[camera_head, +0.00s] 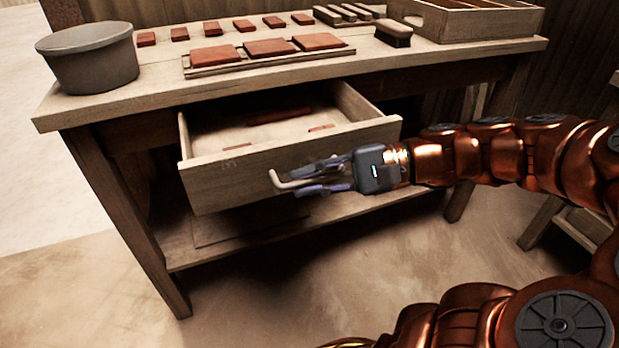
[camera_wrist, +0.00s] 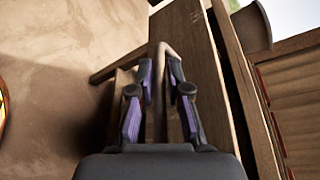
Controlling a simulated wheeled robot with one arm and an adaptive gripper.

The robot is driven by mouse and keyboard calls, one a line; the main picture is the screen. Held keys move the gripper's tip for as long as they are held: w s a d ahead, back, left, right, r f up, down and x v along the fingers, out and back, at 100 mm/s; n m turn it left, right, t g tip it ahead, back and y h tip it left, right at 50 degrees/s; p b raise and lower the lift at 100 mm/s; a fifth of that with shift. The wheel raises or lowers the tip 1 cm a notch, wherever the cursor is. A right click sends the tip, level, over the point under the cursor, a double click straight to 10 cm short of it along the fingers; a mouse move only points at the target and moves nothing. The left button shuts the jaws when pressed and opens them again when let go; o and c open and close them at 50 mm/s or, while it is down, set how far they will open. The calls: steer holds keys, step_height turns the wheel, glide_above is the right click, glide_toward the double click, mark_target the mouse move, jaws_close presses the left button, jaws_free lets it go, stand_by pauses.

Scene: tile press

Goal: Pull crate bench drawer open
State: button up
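The bench drawer (camera_head: 275,162) is pulled well out of the wooden bench and its inside shows. It holds a few reddish tiles. A bent light metal handle (camera_head: 284,182) is on its front; it also shows in the wrist view (camera_wrist: 161,58). My gripper (camera_head: 318,178) is at the drawer front, with its fingers on both sides of the handle. In the wrist view my gripper (camera_wrist: 160,88) has its purple pads close against the handle bar, and it looks shut on it. Part of the handle is hidden behind the fingers.
The bench top (camera_head: 160,95) carries a grey tub (camera_head: 92,62), several red tiles, a tile board (camera_head: 262,62), a brush (camera_head: 394,33) and a wooden crate (camera_head: 470,25). A lower shelf (camera_head: 190,254) is under the drawer. Open floor (camera_head: 90,290) lies in front.

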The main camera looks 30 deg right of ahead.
steer(key=o, duration=0.3)
steer(key=shift+d, duration=0.1)
steer(key=v, duration=1.1)
steer(key=shift+d, duration=0.35)
steer(key=shift+s+r, duration=0.15)
steer(key=shift+r, duration=0.05)
